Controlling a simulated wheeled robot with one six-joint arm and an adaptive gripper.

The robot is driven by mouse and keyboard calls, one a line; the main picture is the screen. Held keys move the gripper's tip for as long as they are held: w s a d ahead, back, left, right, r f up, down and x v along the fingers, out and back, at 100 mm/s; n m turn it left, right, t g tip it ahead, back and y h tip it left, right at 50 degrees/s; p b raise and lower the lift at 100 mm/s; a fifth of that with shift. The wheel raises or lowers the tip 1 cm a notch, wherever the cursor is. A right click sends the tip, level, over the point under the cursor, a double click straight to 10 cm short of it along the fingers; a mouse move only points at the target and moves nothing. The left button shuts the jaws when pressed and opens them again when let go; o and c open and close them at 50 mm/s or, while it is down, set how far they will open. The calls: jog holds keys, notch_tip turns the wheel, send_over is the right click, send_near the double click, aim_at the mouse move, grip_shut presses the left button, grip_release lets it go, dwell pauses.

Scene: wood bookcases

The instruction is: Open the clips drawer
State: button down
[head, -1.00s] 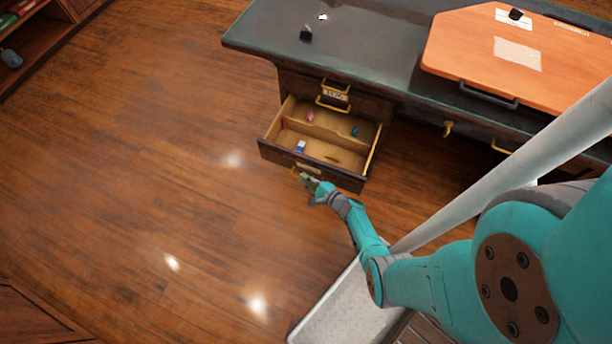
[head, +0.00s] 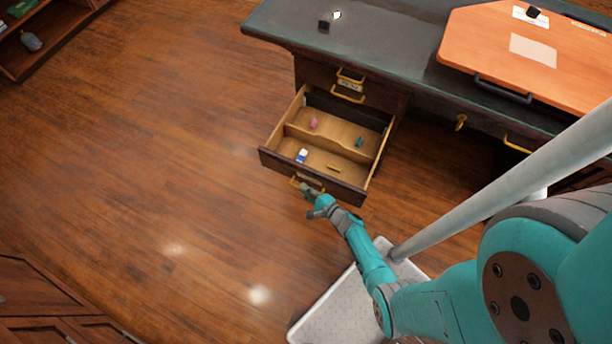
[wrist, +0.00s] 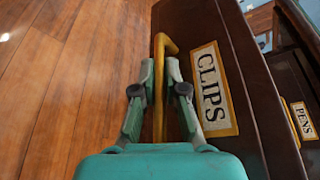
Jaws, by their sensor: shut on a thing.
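The clips drawer (head: 315,176) stands pulled well out of the dark desk in the head view. Inside it are a divider and a few small things: a pink one (head: 314,123), a teal one (head: 359,142) and a blue-and-white one (head: 302,155). In the wrist view its dark front (wrist: 192,25) bears a CLIPS label (wrist: 211,90). My gripper (head: 305,188) is at the drawer front; in the wrist view my gripper (wrist: 160,75) is shut on the yellow handle (wrist: 160,45), with a finger on each side.
A drawer labelled PENS (wrist: 302,119) is beside it in the wrist view. The desk top (head: 385,45) carries an orange board (head: 470,45) and small dark items. Open wooden floor (head: 150,150) lies left of the drawer. A shelf unit (head: 45,50) stands at upper left.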

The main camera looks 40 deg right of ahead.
jog(key=c, duration=1.2)
grip_release()
jog(key=shift+v, duration=6.05)
jog(key=shift+a+f, duration=0.1)
jog(key=shift+a, duration=0.1)
